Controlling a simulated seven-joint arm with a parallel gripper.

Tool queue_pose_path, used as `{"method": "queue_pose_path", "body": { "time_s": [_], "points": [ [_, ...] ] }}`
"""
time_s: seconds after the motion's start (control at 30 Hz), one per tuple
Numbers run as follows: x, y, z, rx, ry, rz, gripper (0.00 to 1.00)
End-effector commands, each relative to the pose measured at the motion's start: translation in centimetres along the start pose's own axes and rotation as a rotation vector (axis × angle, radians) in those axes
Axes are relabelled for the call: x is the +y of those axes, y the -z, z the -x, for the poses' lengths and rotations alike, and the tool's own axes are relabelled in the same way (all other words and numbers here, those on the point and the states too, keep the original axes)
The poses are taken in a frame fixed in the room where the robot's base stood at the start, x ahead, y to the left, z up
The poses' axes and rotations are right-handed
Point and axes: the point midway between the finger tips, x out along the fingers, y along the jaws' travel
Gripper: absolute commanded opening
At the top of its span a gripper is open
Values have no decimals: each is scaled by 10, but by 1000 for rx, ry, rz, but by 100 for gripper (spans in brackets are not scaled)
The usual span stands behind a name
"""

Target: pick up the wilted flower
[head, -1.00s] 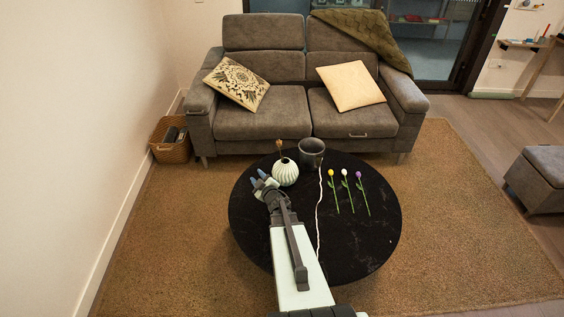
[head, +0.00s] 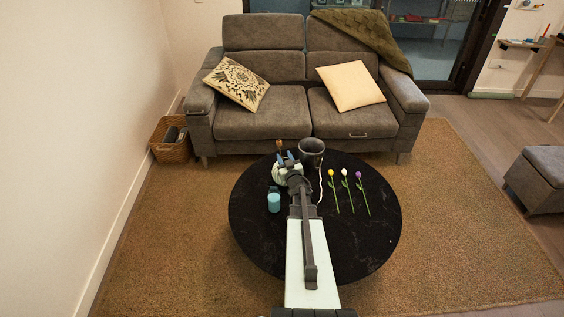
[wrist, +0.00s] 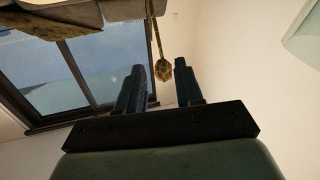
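The wilted flower (head: 279,145) is brown and stands upright in a ribbed white vase (head: 279,177) on the round black table (head: 255,235). My gripper (head: 284,157) is at the vase, just below the flower head in the head view, and partly hides the vase. In the wrist view, the brown flower head (wrist: 164,70) appears upside down, with its stem running up out of the picture. It lines up with the gap between the fingers of my gripper (wrist: 162,75), which are apart. Whether the flower is fully between them or just beyond is unclear.
A dark grey pot (head: 311,150) stands close right of the vase. A pale cord (head: 320,187) lies beside it. Yellow (head: 331,173), white (head: 345,173) and purple (head: 359,175) flowers lie to the right. A blue jar (head: 273,202) stands left of my arm. A sofa (head: 262,112) is behind.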

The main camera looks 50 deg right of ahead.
Motion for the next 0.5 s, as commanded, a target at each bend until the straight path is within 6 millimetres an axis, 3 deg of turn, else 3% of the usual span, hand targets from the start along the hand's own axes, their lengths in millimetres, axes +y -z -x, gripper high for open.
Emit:
{"method": "queue_pose_path", "body": {
  "time_s": [0.1,0.5],
  "points": [
    [0,-1,-23,1,1,1,36],
    [0,-1,-50,0,0,1,36]
  ]
}}
